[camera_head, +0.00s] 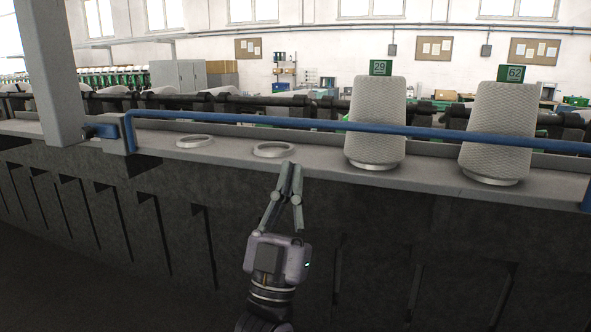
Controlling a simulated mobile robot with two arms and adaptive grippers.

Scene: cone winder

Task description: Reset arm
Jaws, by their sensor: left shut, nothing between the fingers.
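My left gripper (291,167) is in the lower middle of the head view, pointing up and away from me. Its fingers are shut with nothing between them. The fingertips are in front of the machine's grey ledge (225,156), just below an empty white ring (273,150) in the picture. Whether they touch the ledge I cannot tell. My right gripper is not in view.
A second empty ring (195,141) lies left. Two yarn cones, one tagged 29 (377,115) and one tagged 62 (500,125), stand right on the ledge. A blue rail (300,122) runs above the ledge. A grey post (50,70) stands left.

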